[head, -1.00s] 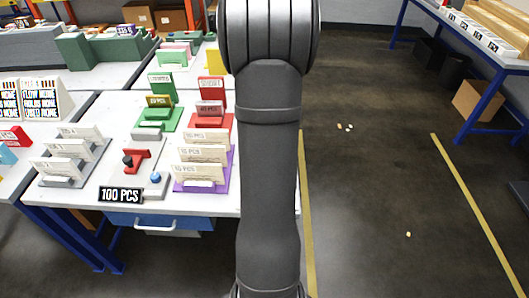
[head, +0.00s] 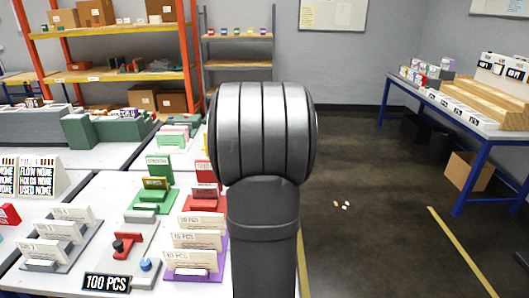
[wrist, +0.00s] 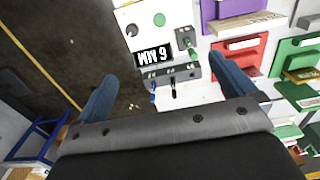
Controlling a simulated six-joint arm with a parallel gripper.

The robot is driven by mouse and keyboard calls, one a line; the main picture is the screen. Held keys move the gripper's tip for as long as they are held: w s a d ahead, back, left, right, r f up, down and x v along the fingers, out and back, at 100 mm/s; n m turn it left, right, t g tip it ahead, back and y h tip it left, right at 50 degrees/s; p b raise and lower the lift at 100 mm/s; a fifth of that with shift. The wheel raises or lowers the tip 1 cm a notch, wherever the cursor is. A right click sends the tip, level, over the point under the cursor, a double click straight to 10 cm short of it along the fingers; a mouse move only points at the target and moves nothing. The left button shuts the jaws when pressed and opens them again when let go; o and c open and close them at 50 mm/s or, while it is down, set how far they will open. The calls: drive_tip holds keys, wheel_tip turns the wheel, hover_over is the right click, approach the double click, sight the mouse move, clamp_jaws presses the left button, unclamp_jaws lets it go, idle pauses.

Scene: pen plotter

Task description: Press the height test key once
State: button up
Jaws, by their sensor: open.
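In the wrist view my gripper (wrist: 164,69) is open and empty, with two blue fingers spread wide. Beyond the fingers is a pale panel (wrist: 147,12) with a green round spot (wrist: 159,19) and a grey round spot (wrist: 131,30). A black sign (wrist: 152,55) reading "6 MM" appears upside down there. Beside it are a grey holder (wrist: 165,75) with small blue and dark pieces and a grey block with a green piece (wrist: 192,52). I cannot tell which part is the height test key. In the head view my arm hides part of the bench, and my gripper does not show.
A white bench (head: 100,190) at left carries card racks (head: 195,240), a red-handled device (head: 127,243) and a "100 PCS" sign (head: 106,282). Orange shelving (head: 105,30) stands behind. A blue-legged table (head: 460,110) is at right. The floor between is mostly clear.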

clamp_jaws()
idle(0.3)
idle(1.3)
